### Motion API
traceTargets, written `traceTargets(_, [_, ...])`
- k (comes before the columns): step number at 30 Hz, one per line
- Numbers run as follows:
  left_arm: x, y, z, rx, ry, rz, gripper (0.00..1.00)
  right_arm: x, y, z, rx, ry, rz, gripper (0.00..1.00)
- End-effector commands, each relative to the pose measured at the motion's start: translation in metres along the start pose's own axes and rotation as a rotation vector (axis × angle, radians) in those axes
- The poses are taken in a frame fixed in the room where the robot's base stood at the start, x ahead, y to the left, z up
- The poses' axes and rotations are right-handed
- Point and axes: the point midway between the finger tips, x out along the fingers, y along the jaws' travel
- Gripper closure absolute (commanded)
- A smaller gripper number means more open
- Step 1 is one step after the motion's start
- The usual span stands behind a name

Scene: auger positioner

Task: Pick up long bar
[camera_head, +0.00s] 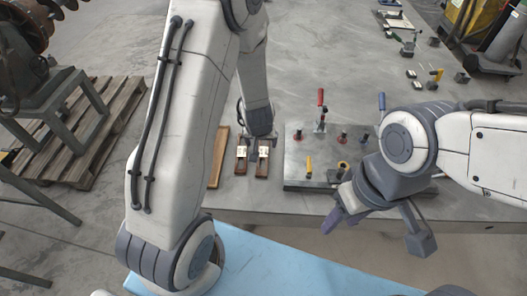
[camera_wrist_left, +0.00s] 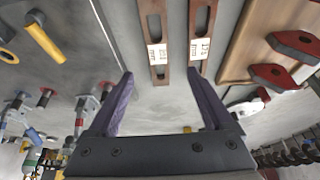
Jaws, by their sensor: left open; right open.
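Two slotted brown bars with white labels lie side by side on the grey table. I cannot tell which is the long bar. My left gripper (camera_head: 259,148) is by the bars, its wrist covering their far ends. Its spread fingers (camera_wrist_left: 160,80) hold nothing. My right gripper (camera_head: 376,226) is open and empty at the table's front edge.
A steel plate (camera_head: 300,178) with clamps, including a red-handled one (camera_head: 320,98), stands right. A pallet (camera_head: 105,140) is on the floor left.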

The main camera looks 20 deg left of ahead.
Motion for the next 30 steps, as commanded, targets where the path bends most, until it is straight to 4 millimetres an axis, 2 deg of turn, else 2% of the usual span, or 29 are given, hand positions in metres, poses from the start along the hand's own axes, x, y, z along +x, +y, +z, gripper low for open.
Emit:
traceTargets(1, [0.014,0.000,0.003,0.000,-0.002,-0.001,0.15,0.009,0.001,0.001,0.000,0.000,0.000,0.50])
traceTargets(3, [0.024,0.000,0.002,0.000,-0.001,0.000,0.15,0.012,0.001,0.001,0.000,0.000,0.000,0.50])
traceTargets(11, [0.044,0.001,0.002,0.000,-0.001,0.001,0.15,0.016,0.001,0.001,0.000,0.000,0.000,0.50])
traceTargets(19, [0.082,0.003,0.003,0.001,-0.002,0.002,0.15,0.018,0.001,0.001,0.000,0.000,0.000,0.50])
traceTargets(23, [0.089,0.003,0.002,0.000,-0.002,0.002,0.15,0.018,0.001,0.001,0.000,0.000,0.000,0.50])
traceTargets(29, [0.089,0.004,0.002,0.000,-0.001,0.003,0.15,0.018,0.001,0.001,0.000,0.000,0.000,0.50])
traceTargets(30, [0.089,0.004,0.002,0.000,-0.001,0.003,0.30,0.018,0.001,0.001,0.000,0.000,0.000,0.50])
